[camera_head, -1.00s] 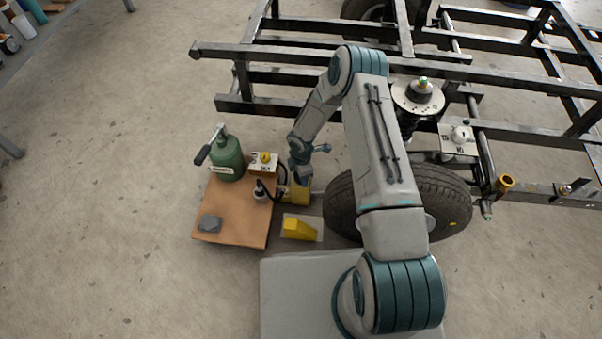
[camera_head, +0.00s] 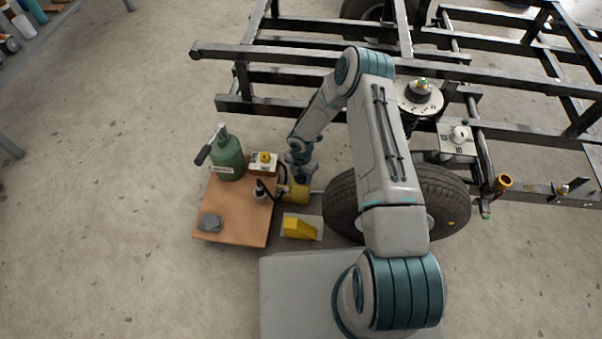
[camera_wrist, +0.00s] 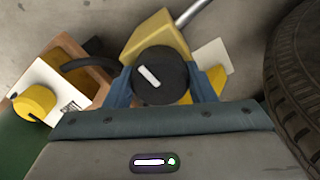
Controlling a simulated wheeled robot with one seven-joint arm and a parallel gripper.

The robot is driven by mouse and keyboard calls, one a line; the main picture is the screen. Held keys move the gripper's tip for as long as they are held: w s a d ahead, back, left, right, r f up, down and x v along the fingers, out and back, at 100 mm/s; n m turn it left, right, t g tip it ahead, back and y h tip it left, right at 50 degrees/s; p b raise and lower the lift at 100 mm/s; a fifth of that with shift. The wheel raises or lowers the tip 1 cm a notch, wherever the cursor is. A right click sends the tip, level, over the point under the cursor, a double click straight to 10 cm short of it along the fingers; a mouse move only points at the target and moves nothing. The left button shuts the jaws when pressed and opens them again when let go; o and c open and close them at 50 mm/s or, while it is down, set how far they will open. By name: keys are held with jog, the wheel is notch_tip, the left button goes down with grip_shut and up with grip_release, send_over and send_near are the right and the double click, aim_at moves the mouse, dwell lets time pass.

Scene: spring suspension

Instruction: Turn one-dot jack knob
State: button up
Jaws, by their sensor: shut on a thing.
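A black round knob (camera_wrist: 168,88) with a white bar mark sits on a yellow jack body (camera_wrist: 158,36) in the wrist view. The bar lies diagonally, from upper left to lower right. My gripper (camera_wrist: 160,80) has one finger on each side of the knob and is shut on it. In the head view my gripper (camera_head: 302,176) reaches down over the yellow jack (camera_head: 299,195), and the knob is hidden under it. I cannot make out any dots on the knob.
A yellow knob on a white plate (camera_wrist: 36,102) stands at the left, near a green bottle-shaped unit (camera_head: 227,160) on a brown board (camera_head: 236,215). A yellow wedge (camera_head: 297,228) lies in front. The tire (camera_head: 343,208) is close on the right.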

dwell(0.4)
jog(key=o, duration=1)
notch_tip(320, 180, up, 14)
jog(key=p, duration=0.5)
jog(key=shift+f, duration=0.1)
